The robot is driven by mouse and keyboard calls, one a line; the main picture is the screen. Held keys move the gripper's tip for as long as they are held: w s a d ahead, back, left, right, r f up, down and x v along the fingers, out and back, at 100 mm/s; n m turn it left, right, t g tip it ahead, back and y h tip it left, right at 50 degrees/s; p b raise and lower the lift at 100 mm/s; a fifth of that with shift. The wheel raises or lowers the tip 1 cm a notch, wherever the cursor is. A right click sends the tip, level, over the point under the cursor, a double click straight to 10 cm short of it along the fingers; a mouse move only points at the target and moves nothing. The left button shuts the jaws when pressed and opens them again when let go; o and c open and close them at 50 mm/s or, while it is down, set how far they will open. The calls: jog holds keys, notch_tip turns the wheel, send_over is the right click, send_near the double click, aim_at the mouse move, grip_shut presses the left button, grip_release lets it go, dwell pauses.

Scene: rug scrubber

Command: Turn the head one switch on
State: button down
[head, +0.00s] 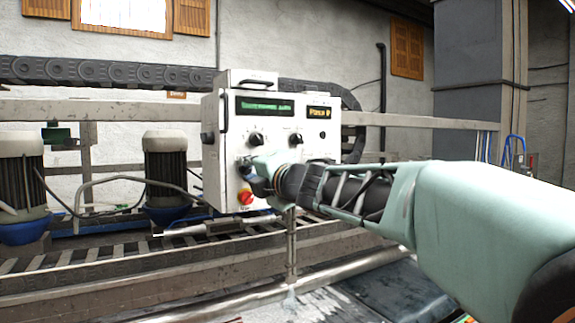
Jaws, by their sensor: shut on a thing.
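A white control box (225,150) stands in the middle of the head view, with a green display (265,105) and a smaller yellow display (319,112) on its face. Two black knobs, a left one (256,139) and a right one (296,138), sit below the displays. My gripper (249,168) is at the lower left part of the face, shut on a small dark knob there. My gripper and wrist mostly hide this knob and nearby controls. I cannot read which switch it is.
Two motors with blue bases, one at the far left (22,175) and one nearer the box (165,170), stand behind a slatted conveyor (130,265). A metal rail (400,121) runs behind the box. My arm fills the lower right.

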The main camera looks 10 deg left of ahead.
jog(key=shift+m+p, duration=0.35)
jog(key=shift+m, duration=0.55)
jog(key=c, duration=1.7)
grip_release()
jog(key=shift+c, duration=0.2)
